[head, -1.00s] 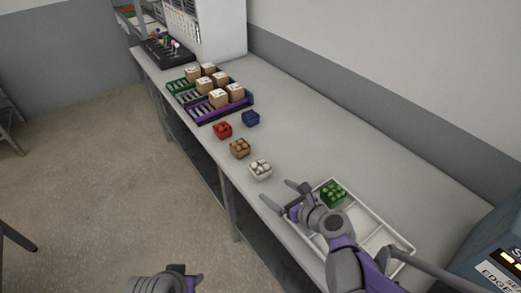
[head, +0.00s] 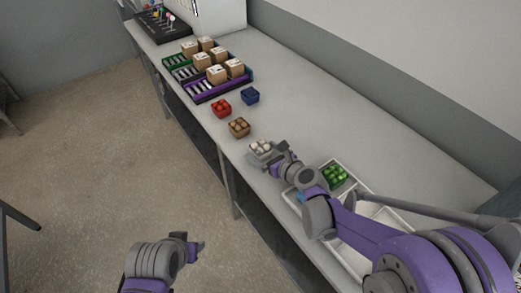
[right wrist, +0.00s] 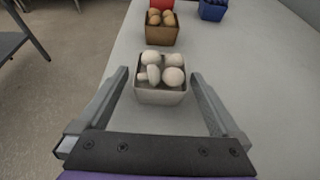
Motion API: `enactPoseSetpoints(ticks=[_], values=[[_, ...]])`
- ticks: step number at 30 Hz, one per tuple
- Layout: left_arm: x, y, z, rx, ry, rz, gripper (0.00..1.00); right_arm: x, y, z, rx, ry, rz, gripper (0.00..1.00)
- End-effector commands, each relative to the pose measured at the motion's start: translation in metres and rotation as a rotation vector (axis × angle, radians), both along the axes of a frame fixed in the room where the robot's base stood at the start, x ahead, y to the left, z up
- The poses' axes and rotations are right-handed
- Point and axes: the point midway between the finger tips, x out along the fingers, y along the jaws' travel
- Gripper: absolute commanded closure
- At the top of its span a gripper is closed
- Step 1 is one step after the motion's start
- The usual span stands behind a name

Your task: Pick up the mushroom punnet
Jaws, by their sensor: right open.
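The mushroom punnet (head: 260,148) is a small pale punnet with several white mushrooms, upright on the bench near its front edge. It also shows in the right wrist view (right wrist: 160,94), centred between the two fingers. My right gripper (right wrist: 160,80) is open, with one finger on each side of the punnet. Gaps show between the fingers and the punnet walls. In the head view my right gripper (head: 266,153) is at the punnet and partly hides it. My left gripper (head: 193,246) is low over the floor, away from the bench; its jaws are unclear.
A brown punnet (head: 239,127), a red punnet (head: 221,108) and a blue punnet (head: 251,96) stand beyond. A white divided tray (head: 357,185) holds a green punnet (head: 335,175), partly behind my right arm. Crates with cartons (head: 216,74) stand further back. The bench's right side is clear.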

Motion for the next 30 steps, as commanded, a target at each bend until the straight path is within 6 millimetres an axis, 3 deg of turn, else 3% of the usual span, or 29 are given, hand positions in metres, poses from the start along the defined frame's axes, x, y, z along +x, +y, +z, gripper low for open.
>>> enactPoseSetpoints(ticks=[6,14,27,30], values=[[0.001,0.000,0.003,0.000,-0.001,0.000,0.50,0.019,0.014,-0.009,-0.001,-0.001,0.000,0.00],[0.001,0.000,0.003,0.000,-0.001,0.000,0.50,0.021,0.015,-0.010,0.000,0.000,0.000,0.00],[0.001,0.000,0.003,0.000,-0.001,0.000,0.50,0.021,0.014,-0.010,0.000,0.000,0.000,0.79],[0.001,0.000,0.003,0.000,-0.001,0.000,0.50,0.021,0.015,-0.009,0.000,0.000,0.000,0.82]])
